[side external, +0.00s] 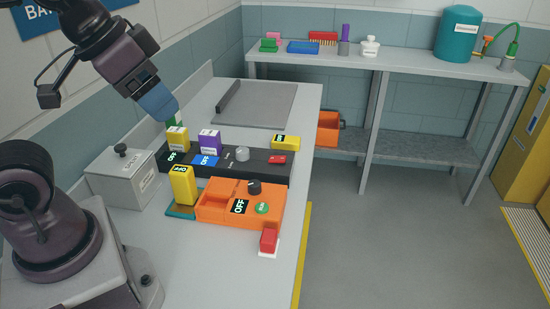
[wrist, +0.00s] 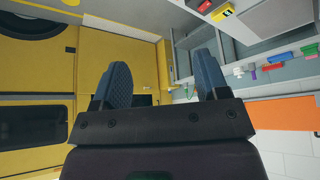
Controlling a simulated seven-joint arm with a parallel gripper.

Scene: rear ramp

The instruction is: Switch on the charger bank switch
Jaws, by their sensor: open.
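A long black unit (side external: 225,166) lies on the bench in the side view and looks like the charger bank. It carries a black OFF label (side external: 172,157) at its left end, a grey knob (side external: 242,153), and yellow, purple, blue and red blocks. Nearer is an orange unit (side external: 222,212) with another OFF label (side external: 240,206), a dark knob (side external: 254,187) and a green button (side external: 262,208). My gripper (side external: 170,112) is above the black unit's left end, tilted and apart from it. In the wrist view my gripper (wrist: 163,84) has its blue fingers spread with nothing between them.
A grey box (side external: 122,176) is at left. The far bench (side external: 380,61) holds a teal tank (side external: 460,34). A flat grey plate (side external: 258,104) lies behind the black unit.

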